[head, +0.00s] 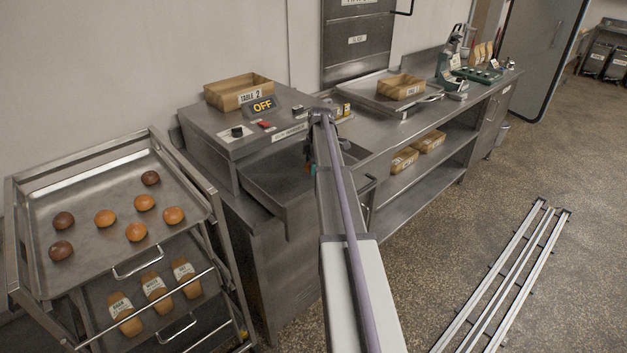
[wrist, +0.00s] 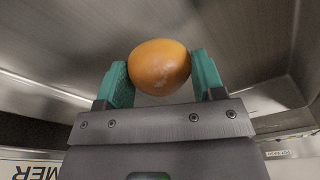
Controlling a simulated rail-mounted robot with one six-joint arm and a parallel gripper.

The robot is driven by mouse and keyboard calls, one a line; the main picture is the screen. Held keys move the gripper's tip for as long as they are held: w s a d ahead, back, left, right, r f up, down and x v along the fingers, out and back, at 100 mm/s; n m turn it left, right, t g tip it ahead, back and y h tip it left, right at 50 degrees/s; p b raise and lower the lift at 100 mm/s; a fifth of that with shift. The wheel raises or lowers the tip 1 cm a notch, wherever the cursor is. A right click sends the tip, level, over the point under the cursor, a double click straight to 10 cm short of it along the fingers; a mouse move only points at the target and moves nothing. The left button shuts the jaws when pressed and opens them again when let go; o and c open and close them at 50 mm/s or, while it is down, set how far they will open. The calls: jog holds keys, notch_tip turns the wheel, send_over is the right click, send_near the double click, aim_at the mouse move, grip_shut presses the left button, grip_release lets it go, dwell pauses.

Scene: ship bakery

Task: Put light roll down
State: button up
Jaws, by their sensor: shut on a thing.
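My gripper (wrist: 163,78) is shut on a light roll (wrist: 160,64). The roll is orange-tan and round, held between two teal fingers. In the head view, my gripper is mostly hidden behind my own arm, with a trace of teal (head: 313,169) showing. It is at the open metal drawer (head: 264,190) of the warmer (head: 219,136). Bare metal shows around the roll in the wrist view; I cannot tell whether the roll touches it. Several other light rolls (head: 136,232) and three dark rolls (head: 64,221) lie on the rack's upper tray (head: 95,197).
A wooden box labelled 2 (head: 228,93) and an OFF display (head: 263,105) stand on the warmer. Wrapped loaves (head: 154,287) lie on the rack's lower tray. Another wooden box (head: 401,87) stands on the counter. Floor rails (head: 515,265) lie at the right.

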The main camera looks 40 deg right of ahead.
aim_at(314, 178)
notch_tip(314, 178, down, 4)
jog(key=b, duration=0.3)
jog(key=shift+r, duration=0.3)
jog(key=shift+f, duration=0.15)
jog(key=o, duration=0.9)
jog(key=r+p, duration=0.4)
jog(key=d+r+p, duration=0.1)
jog(key=r+p, duration=0.7)
jog(key=shift+s+d+r, duration=0.15)
jog(key=shift+s+r, duration=0.1)
jog(key=shift+s, duration=0.1)
jog(key=shift+f, duration=0.1)
